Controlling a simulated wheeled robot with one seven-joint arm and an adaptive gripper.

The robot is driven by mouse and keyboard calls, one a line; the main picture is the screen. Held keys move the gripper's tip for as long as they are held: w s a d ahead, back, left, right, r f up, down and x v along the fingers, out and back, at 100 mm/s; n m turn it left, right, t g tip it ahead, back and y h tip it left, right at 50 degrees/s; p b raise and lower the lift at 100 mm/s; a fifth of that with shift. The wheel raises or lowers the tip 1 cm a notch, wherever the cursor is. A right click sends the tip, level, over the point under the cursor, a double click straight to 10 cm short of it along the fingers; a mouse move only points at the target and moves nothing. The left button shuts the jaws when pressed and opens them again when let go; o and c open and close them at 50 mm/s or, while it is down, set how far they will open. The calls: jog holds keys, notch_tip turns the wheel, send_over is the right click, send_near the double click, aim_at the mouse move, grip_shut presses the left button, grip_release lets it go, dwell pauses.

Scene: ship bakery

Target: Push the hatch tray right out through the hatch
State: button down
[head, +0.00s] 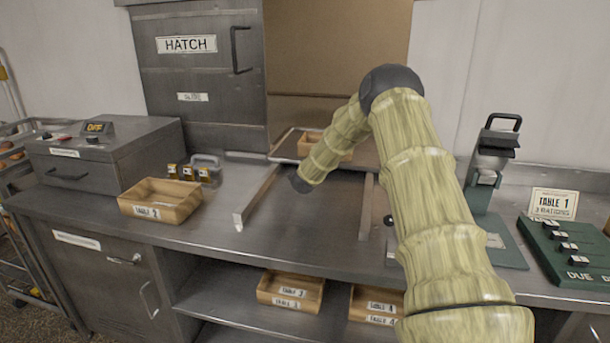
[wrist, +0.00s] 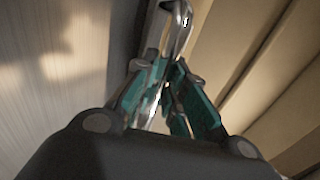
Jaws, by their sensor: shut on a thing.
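The hatch tray (head: 284,147), a flat metal tray with a pale rim, lies at the back of the counter in the hatch opening (head: 335,50). I cannot tell for sure whether this bar is part of the tray. In the head view, my arm hides the gripper and the tray's right part.
Two metal rails (head: 256,198) run along the counter towards the hatch; the strip between them is clear. The HATCH panel (head: 200,85) stands left of the opening. A Table 2 box (head: 160,211) and small jars (head: 187,173) stand left. A green stand (head: 497,245) is right.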

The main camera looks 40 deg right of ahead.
jog(key=shift+d+r, duration=0.15)
jog(key=shift+d, duration=0.15)
jog(key=c, duration=1.6)
grip_release()
jog(key=shift+w+d, duration=0.1)
jog(key=shift+d, duration=0.05)
jog(key=shift+o, duration=0.7)
jog(key=shift+w+f, duration=0.1)
jog(key=shift+f, duration=0.1)
jog(key=shift+a+r, duration=0.1)
jog(key=shift+a, duration=0.2)
jog(key=v, duration=1.1)
jog(key=shift+s, duration=0.35)
